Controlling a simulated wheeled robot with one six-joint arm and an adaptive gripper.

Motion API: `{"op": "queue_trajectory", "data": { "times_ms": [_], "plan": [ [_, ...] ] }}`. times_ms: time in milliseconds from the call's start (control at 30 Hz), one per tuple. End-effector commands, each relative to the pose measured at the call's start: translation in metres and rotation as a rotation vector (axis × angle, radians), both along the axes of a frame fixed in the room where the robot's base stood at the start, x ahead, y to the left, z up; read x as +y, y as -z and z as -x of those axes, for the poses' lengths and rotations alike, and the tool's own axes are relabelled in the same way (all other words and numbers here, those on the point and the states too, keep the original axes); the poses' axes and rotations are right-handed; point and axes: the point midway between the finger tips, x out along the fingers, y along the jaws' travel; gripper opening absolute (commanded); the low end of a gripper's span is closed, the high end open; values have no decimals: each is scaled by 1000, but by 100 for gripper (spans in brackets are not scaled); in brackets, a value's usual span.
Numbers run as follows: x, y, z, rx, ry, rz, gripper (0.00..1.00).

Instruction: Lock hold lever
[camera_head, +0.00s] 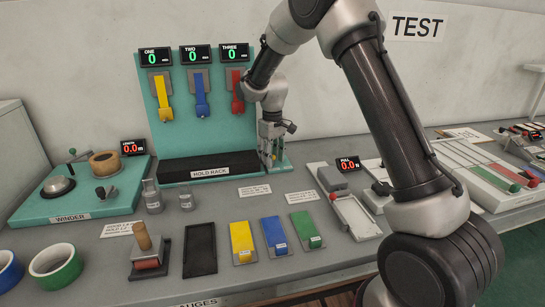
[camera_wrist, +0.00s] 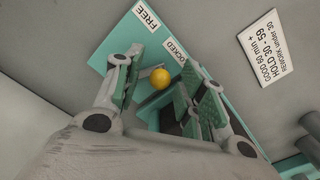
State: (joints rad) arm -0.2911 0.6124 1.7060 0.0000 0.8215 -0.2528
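The hold lever shows as a yellow ball knob (camera_wrist: 160,78) in the wrist view, in front of the teal panel and close to the LOCKED label (camera_wrist: 175,52). The FREE label (camera_wrist: 147,16) is farther up and left. My gripper (camera_wrist: 163,66) is open, with one finger on each side of the knob. In the head view my gripper (camera_head: 271,158) points down at the right end of the hold rack (camera_head: 218,131) and hides the lever.
A card (camera_wrist: 266,47) lies beside the panel. The winder (camera_head: 77,190) stands at the left.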

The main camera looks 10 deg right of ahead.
Motion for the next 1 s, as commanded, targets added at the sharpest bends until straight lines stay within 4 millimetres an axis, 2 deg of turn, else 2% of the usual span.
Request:
{"op": "queue_trajectory", "data": {
  "times_ms": [167, 267, 700, 833, 1000],
  "plan": [
    [0, -1, 0, 1, 0, 1, 40],
    [0, -9, 0, -1, 0, -1, 40],
    [0, -98, 0, -2, 0, -1, 40],
    [0, -114, 0, -1, 0, -1, 40],
    [0, -120, 0, 1, 0, 1, 40]
  ]
}}
